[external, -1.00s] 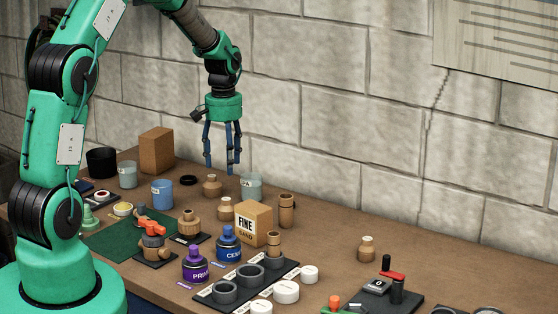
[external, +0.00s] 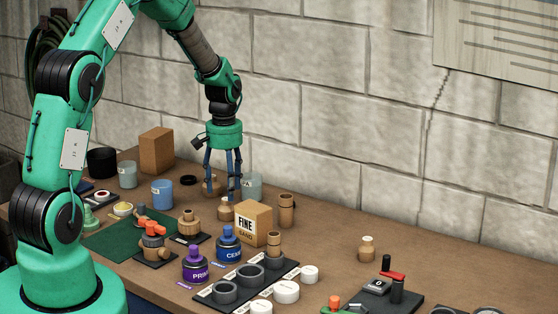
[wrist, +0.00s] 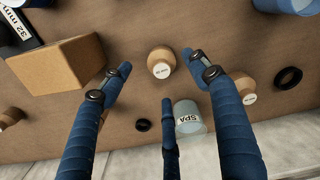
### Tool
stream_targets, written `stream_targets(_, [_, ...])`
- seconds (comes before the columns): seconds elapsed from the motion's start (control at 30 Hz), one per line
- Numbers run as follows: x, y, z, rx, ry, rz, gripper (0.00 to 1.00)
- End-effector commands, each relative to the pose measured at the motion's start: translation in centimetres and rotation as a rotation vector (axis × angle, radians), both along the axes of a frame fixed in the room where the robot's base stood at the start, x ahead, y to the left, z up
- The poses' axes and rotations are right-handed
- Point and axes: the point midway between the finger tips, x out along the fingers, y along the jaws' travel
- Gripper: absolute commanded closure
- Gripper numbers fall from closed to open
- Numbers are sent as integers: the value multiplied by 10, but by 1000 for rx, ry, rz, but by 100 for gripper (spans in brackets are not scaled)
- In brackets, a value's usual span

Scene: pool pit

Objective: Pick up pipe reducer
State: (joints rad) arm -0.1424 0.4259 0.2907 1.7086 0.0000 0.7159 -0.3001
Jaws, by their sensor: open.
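A tan wooden-looking pipe reducer (external: 226,210) with a wide body and narrower top stands next to the sand box. In the wrist view the same reducer (wrist: 161,62) shows its pale labelled end between my fingers. My gripper (external: 222,197) is pointing down just above it, its three blue fingers spread and empty; the fingertips also frame it in the wrist view (wrist: 160,72). A second similar reducer (external: 212,186) stands behind, partly hidden by the fingers, and appears right of my fingers in the wrist view (wrist: 243,86). A third (external: 367,249) stands far right.
A grey labelled cup (external: 252,187) stands near the wall. Purple (external: 195,264) and blue bottles (external: 228,244) stand in front. Bare table lies toward the right.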

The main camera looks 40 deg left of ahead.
Motion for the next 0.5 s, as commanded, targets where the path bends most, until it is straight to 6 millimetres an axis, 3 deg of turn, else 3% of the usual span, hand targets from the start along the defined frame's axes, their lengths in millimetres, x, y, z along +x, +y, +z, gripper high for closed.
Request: stream_targets(0.5, [2, 2, -47, 0, 2, 0, 39])
